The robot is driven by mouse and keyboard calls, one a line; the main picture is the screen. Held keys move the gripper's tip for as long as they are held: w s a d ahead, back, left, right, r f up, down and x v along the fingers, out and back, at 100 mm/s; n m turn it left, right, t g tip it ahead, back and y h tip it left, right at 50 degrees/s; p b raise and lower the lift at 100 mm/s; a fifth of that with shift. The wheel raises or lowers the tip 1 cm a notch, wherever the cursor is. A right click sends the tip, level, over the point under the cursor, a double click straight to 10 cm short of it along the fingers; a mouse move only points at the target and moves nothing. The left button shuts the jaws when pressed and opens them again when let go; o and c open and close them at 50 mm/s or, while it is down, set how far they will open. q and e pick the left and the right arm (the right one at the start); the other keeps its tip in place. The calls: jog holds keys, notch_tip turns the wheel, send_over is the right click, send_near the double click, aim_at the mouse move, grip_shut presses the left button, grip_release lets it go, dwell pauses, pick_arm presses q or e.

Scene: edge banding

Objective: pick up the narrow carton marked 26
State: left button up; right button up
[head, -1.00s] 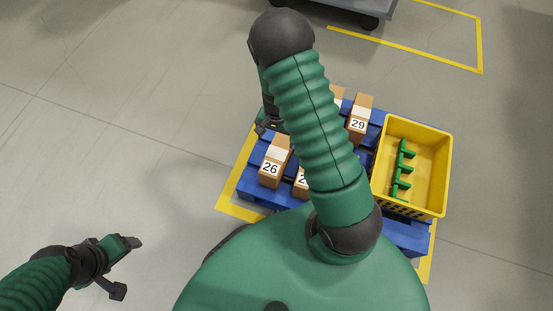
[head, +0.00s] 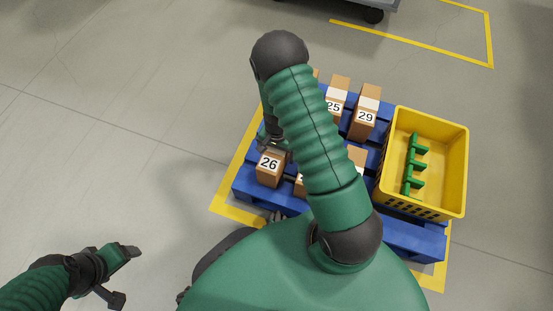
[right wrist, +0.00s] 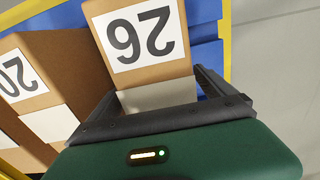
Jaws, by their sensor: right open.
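The narrow brown carton marked 26 (head: 268,168) stands upright at the near left corner of the blue pallet. My right gripper (head: 277,143) is over its far, upper end, partly hidden behind my own arm. In the right wrist view the carton (right wrist: 150,72) has its label upside down, and a pale strip lies at its end. The open jaws of my right gripper (right wrist: 158,98) are on either side of that end; whether they touch it I cannot tell. My left gripper (head: 128,274) is open and empty over bare floor at the lower left.
The blue pallet (head: 415,238) also bears cartons marked 25 (head: 336,103) and 29 (head: 366,115), and a yellow crate (head: 457,165) with a green part (head: 410,170). A carton marked 20 (right wrist: 35,70) stands close beside carton 26. My right arm hides the pallet's middle.

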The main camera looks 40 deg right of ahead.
jog(key=shift+r, duration=0.15)
jog(key=shift+c, duration=0.6)
jog(key=c, duration=1.8)
